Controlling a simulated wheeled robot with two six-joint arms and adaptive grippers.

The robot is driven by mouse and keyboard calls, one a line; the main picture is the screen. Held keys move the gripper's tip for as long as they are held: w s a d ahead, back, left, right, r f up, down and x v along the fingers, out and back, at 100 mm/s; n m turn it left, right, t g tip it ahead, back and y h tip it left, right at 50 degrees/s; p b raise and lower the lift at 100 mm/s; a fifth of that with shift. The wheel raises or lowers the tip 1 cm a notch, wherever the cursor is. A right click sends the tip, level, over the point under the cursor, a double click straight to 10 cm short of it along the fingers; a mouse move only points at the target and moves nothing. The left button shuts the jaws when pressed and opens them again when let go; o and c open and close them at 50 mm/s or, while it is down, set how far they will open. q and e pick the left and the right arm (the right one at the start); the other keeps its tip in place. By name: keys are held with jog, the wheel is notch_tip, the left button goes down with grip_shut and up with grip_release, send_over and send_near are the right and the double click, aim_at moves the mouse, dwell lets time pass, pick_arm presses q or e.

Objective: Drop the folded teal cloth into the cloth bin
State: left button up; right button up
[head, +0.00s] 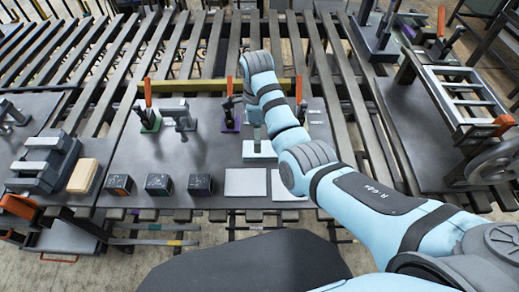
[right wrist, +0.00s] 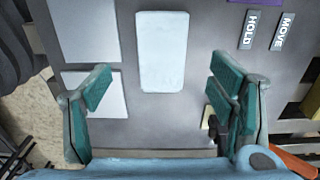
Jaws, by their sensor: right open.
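The folded cloth (head: 259,151) is a flat, very pale teal rectangle on the grey table, behind two white pads. It also shows in the right wrist view (right wrist: 162,52), lying flat ahead of and between my fingers. My right gripper (right wrist: 163,95) is open and empty, with its teal fingers wide apart and not touching the cloth. In the head view my right arm reaches over the table and partly hides the area around the cloth. My left gripper is out of view. I cannot make out a cloth bin in either view.
White pads (head: 245,183) and three dark marked cubes (head: 158,184) line the table's front edge. A tan block (head: 83,176) is at left. Red-handled levers (head: 149,105) stand behind. HOLD (right wrist: 249,30) and MOVE labels lie right of the cloth. A ladder-like frame (head: 463,98) stands right.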

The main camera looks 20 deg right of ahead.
jog(key=shift+s+f, duration=0.4)
jog(key=shift+f, duration=0.2)
jog(key=shift+s+d+f, duration=0.15)
jog(key=shift+f, duration=0.25)
jog(key=f, duration=0.2)
jog(key=w+f, duration=0.1)
jog(key=f, duration=0.1)
jog(key=f+b, duration=0.1)
jog(key=shift+w+d+f, duration=0.3)
jog(key=shift+d+f, duration=0.05)
jog(key=shift+f, duration=0.05)
jog(key=shift+s+r, duration=0.2)
jog(key=shift+s, duration=0.1)
jog(key=c, duration=0.4)
jog(key=shift+r, duration=0.1)
jog(key=shift+c, duration=1.3)
jog(key=c, duration=0.6)
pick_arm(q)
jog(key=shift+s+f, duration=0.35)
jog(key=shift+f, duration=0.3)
